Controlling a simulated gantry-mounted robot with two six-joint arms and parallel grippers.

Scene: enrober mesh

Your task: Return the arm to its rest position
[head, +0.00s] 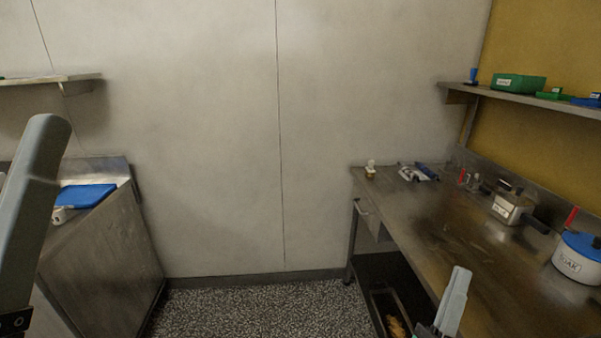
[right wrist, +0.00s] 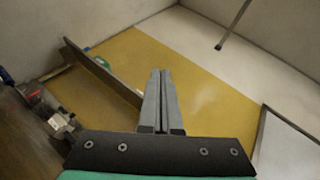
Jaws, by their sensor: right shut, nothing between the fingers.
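My right gripper (head: 455,300) shows at the lower right of the head view, in front of the steel workbench's near edge. Its grey fingers are pressed together with nothing between them. In the right wrist view the two fingers (right wrist: 161,90) point up side by side, shut, with the yellow wall panel beyond them. A grey link of my arm stands at the left edge of the head view. The left gripper's fingers are not visible.
The steel workbench (head: 440,225) on the right holds a white pot (head: 580,265) with a blue lid, a metal container (head: 508,208) and small tools. A shelf (head: 530,100) with green boxes hangs above. A steel counter (head: 105,250) stands left. The middle floor (head: 255,305) is clear.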

